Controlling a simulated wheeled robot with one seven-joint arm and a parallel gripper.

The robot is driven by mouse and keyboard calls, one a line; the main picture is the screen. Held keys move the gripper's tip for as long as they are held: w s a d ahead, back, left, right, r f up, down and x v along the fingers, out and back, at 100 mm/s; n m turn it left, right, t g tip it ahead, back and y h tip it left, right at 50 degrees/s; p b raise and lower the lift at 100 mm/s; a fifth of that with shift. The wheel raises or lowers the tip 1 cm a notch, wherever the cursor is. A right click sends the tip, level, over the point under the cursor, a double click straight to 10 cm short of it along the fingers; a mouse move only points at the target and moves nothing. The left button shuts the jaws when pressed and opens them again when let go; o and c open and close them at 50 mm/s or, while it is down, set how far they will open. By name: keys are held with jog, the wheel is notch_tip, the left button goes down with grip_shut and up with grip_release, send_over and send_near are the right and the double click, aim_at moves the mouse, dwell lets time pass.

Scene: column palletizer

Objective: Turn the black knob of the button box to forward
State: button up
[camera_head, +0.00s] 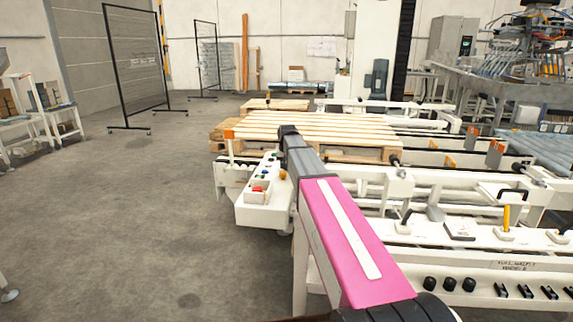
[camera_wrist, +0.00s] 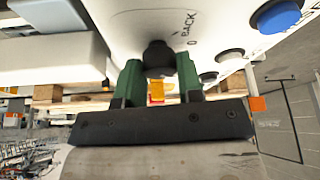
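The white button box (camera_head: 262,212) stands at the left front corner of the conveyor, with several coloured buttons on it. In the wrist view its white face (camera_wrist: 125,20) fills the top. The black knob (camera_wrist: 158,56) sticks out there, near the lettering "BACK" and "0". My gripper (camera_wrist: 159,66) has its two green fingers on either side of the knob, a knob's width apart. I cannot tell whether the fingers press on it or leave a small gap. The knob's pointer direction is not readable. In the head view my arm hides the fingers and the knob.
Wooden pallets (camera_head: 320,135) lie on the conveyor behind. The grey floor (camera_head: 130,220) left of the box is clear. Mesh fence panels (camera_head: 137,70) stand farther back.

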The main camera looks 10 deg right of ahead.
jog(key=o, duration=0.3)
jog(key=shift+o, duration=0.2)
jog(key=v, duration=1)
jog(key=shift+s+r, duration=0.25)
jog(key=shift+r, duration=0.05)
